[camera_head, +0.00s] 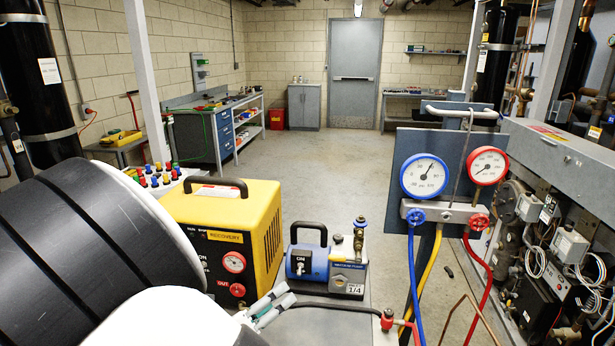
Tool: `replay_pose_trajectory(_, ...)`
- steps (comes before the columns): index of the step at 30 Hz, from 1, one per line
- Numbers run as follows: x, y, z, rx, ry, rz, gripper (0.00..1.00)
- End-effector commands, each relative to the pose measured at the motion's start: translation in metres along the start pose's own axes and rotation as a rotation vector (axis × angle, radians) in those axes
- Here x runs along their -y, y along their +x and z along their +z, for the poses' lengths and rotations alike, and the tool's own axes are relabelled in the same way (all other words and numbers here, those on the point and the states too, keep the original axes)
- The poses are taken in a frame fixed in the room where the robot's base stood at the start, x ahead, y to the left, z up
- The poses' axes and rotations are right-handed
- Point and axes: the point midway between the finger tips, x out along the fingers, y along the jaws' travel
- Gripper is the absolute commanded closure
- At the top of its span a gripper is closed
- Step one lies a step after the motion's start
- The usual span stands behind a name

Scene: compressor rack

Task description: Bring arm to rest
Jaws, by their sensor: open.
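My own arm fills the left foreground as large dark and white rounded links. Close beyond the arm, a yellow recovery machine (208,212) stands with a black handle on top. A blue and grey vacuum pump (308,263) stands to its right. The arm links cover part of the surface at the lower left and the left side of the yellow machine.
A manifold with blue and red gauges (445,212) and hoses stands at right centre. A compressor rack (545,245) lines the right side. The floor (330,165) towards the grey door (353,80) is clear. A workbench (215,125) stands back left.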

Motion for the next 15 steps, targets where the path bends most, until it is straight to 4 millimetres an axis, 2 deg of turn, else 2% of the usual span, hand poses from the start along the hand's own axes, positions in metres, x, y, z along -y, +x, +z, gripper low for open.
replay_pose_trajectory(1, 0.025, 0.013, -0.004, -0.088, 0.103, -0.016, 0.49)
replay_pose_trajectory(6, 0.099, 0.041, -0.03, -0.361, 0.462, -0.093, 0.49)
replay_pose_trajectory(10, 0.149, 0.051, -0.053, -0.548, 0.741, -0.174, 0.49)
replay_pose_trajectory(15, 0.207, 0.049, -0.083, -0.764, 1.112, -0.301, 0.49)
